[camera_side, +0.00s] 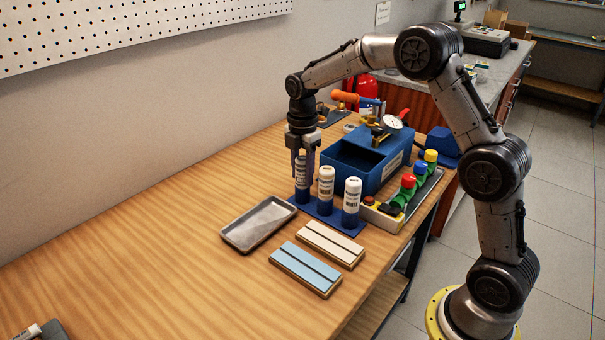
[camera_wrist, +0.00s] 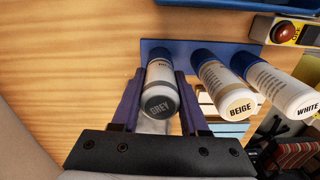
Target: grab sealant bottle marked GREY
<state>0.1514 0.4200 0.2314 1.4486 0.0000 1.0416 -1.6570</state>
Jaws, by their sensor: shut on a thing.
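The sealant bottle marked GREY (camera_wrist: 160,92) has a grey cap and stands between the fingers of my gripper (camera_wrist: 160,115) in the wrist view. My gripper (camera_side: 303,158) is shut on this bottle, seen in the side view (camera_side: 302,187) at the left end of the row. The bottle is upright over the blue mat (camera_side: 325,216); I cannot tell if its base touches the mat. The bottle marked BEIGE (camera_wrist: 229,90) stands in the middle, and the bottle marked WHITE (camera_wrist: 288,97) stands at the right end, both apart from my gripper.
A metal tray (camera_side: 259,223) lies left of the bottles. A light blue block (camera_side: 305,268) and a cream block (camera_side: 331,243) lie in front. A blue toolbox (camera_side: 372,168) stands close behind.

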